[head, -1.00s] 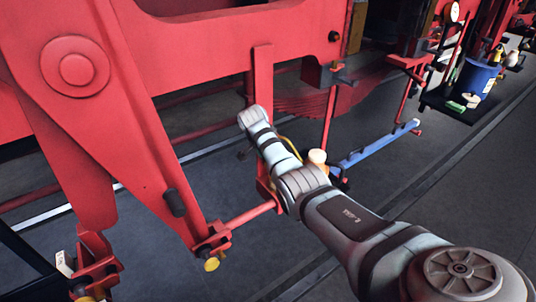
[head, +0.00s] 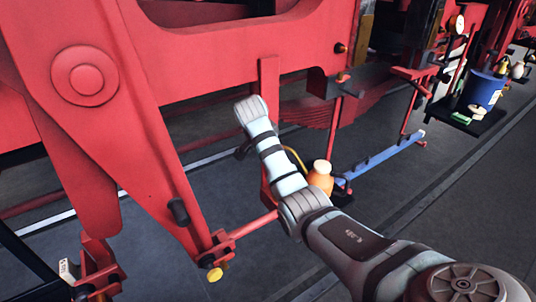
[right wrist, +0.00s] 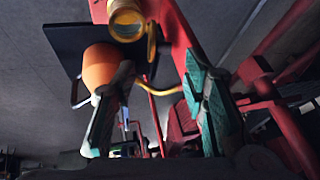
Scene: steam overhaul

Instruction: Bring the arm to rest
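My right arm (head: 345,240) reaches in from the lower right of the head view, its wrist end (head: 252,112) in front of the red machinery. The fingers of my right gripper (right wrist: 158,75) are spread in the right wrist view, with nothing held between them. The gripper's fingers cannot be made out in the head view. An orange container with a cream top (head: 320,178) shows just behind the arm. An orange rounded body (right wrist: 102,66) appears behind the left finger in the right wrist view; I cannot tell whether they touch. My left gripper is out of view.
Large red frames and rods (head: 140,120) fill the left and top. A blue bar (head: 380,160) lies right of the arm. A blue bucket (head: 482,92) stands on a dark tray at the upper right. Grey floor (head: 440,215) is clear at the right.

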